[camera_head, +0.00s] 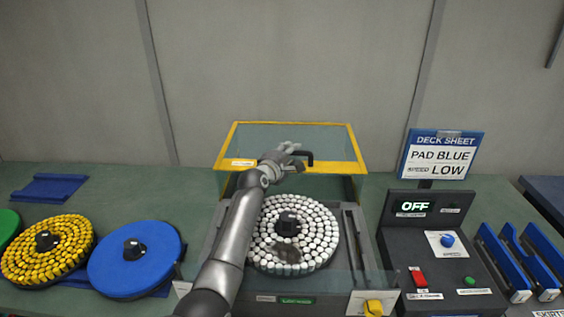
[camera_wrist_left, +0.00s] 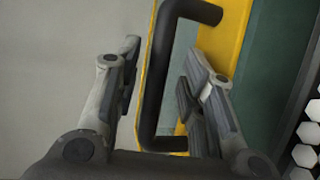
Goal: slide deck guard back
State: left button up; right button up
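The deck guard (camera_head: 342,166) is a clear panel with a yellow frame, at the back of the machine, behind the round deck of white pads (camera_head: 322,222). Its black bar handle (camera_head: 308,156) sits on the front yellow edge. My left gripper (camera_head: 287,156) is at this handle, its arm reaching over the left side of the deck. In the left wrist view the gripper (camera_wrist_left: 163,88) is open, with the black handle (camera_wrist_left: 152,95) between its fingers and gaps beside it. The yellow frame (camera_wrist_left: 226,45) also shows there. My right gripper is not in view.
A control panel (camera_head: 395,270) reading OFF stands right of the deck, with a blue sign (camera_head: 440,155) above. A blue disc (camera_head: 108,273) and a yellow-padded disc (camera_head: 70,232) lie left. Blue racks (camera_head: 510,265) stand far right. A wall (camera_head: 290,60) rises behind.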

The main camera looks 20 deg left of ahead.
pick_arm(q)
jog(key=v, duration=1.1)
jog(key=shift+s, duration=0.3)
